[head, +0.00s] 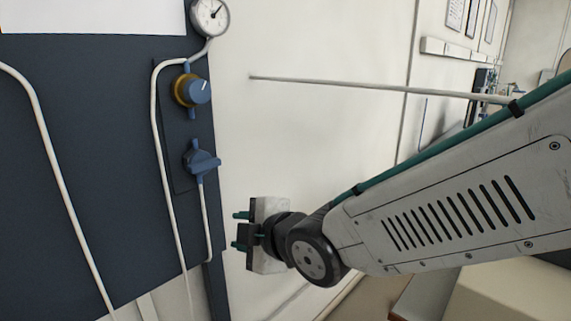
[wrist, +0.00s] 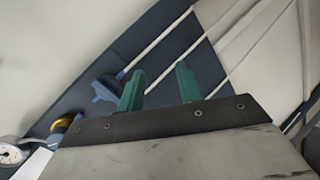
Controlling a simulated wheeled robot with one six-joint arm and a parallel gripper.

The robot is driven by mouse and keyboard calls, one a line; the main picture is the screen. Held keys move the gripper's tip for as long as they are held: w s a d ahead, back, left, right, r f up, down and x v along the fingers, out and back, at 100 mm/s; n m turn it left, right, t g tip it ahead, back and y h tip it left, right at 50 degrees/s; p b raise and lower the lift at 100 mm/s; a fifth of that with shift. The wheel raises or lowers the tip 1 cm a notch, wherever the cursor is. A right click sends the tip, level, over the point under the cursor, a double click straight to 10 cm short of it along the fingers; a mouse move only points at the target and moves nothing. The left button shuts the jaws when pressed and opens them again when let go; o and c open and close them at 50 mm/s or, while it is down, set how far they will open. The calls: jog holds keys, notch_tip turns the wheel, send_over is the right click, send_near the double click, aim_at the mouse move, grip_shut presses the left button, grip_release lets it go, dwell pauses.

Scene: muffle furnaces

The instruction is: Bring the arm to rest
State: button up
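My gripper (head: 240,230) is at the lower middle of the head view, in front of the pale wall and just right of the dark panel's edge. Its two green fingers point left toward the panel. In the wrist view my gripper (wrist: 158,90) shows its green fingers apart, with nothing between them. My arm comes in from the right of the head view. A blue valve handle (head: 203,162) on the panel is above and left of the gripper, apart from it. The blue valve handle also shows in the wrist view (wrist: 107,88), left of the fingers.
The dark panel (head: 80,180) also carries a blue and yellow regulator knob (head: 192,90), a round gauge (head: 210,17) and white tubes (head: 157,150). A thin rod (head: 350,84) crosses in front of the wall. A pale bench surface (head: 510,290) is at the lower right.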

jog(key=s+d+f+m+g+h, duration=0.2)
jog(key=s+d+f+m+h, duration=0.15)
jog(key=d+m, duration=0.45)
jog(key=s+d+f+m+g+h, duration=0.2)
jog(key=d+m+g+h, duration=0.15)
jog(key=d, duration=0.75)
jog(key=s+d+r+m+g+h, duration=0.1)
jog(key=s+d+r+m, duration=0.1)
jog(key=s+d+m, duration=0.3)
jog(key=s+d+r+m+g+h, duration=0.1)
jog(key=s+d+m, duration=0.5)
jog(key=d, duration=0.7)
jog(key=shift+s+r, duration=0.75)
jog(key=shift+s, duration=0.15)
jog(key=shift+o, duration=0.2)
jog(key=shift+d, duration=0.15)
